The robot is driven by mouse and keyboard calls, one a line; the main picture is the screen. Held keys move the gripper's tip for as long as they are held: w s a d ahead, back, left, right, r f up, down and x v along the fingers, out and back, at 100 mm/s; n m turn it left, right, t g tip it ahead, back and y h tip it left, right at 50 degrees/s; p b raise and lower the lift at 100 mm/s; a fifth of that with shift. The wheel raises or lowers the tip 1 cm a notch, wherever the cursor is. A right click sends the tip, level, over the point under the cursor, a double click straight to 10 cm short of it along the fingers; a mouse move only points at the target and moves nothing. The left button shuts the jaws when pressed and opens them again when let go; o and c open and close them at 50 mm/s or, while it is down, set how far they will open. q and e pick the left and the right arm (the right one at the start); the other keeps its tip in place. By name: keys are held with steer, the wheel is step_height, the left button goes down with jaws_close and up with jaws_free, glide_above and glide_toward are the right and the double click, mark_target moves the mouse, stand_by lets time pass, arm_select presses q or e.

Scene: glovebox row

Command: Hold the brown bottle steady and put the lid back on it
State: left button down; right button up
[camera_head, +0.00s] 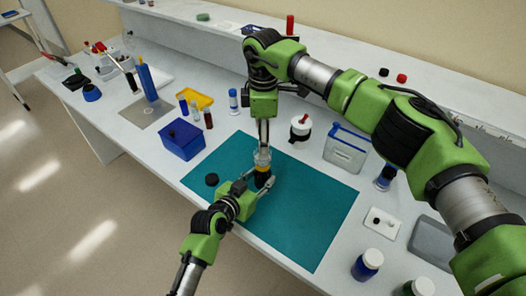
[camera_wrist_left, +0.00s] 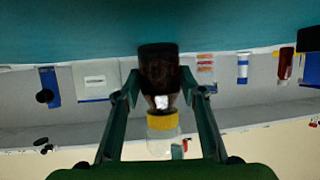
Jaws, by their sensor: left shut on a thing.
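The brown bottle (camera_head: 262,180) stands upright on the teal mat (camera_head: 310,215). My left gripper (camera_head: 258,186) is shut around its body; in the left wrist view the dark brown bottle (camera_wrist_left: 158,68) sits between the two fingers. A yellow band (camera_head: 262,158) shows at the bottle's top, with a pale, see-through shape past it in the wrist view. My right gripper (camera_head: 263,145) points straight down above the bottle's top. Its fingertips are too small to tell whether they hold anything. A black round disc (camera_head: 211,180), possibly a lid, lies on the mat left of the bottle.
A blue box (camera_head: 182,139) stands at the mat's left edge. The mat's right part is clear.

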steer(key=shift+r, duration=1.9)
arm_select(q)
steer(key=c, duration=1.2)
jaws_free()
steer(key=shift+c, duration=0.2)
steer(key=v, duration=1.2)
steer(key=shift+f, duration=0.1)
steer(key=shift+a, duration=0.1)
arm_select(e)
steer(key=shift+f, duration=0.1)
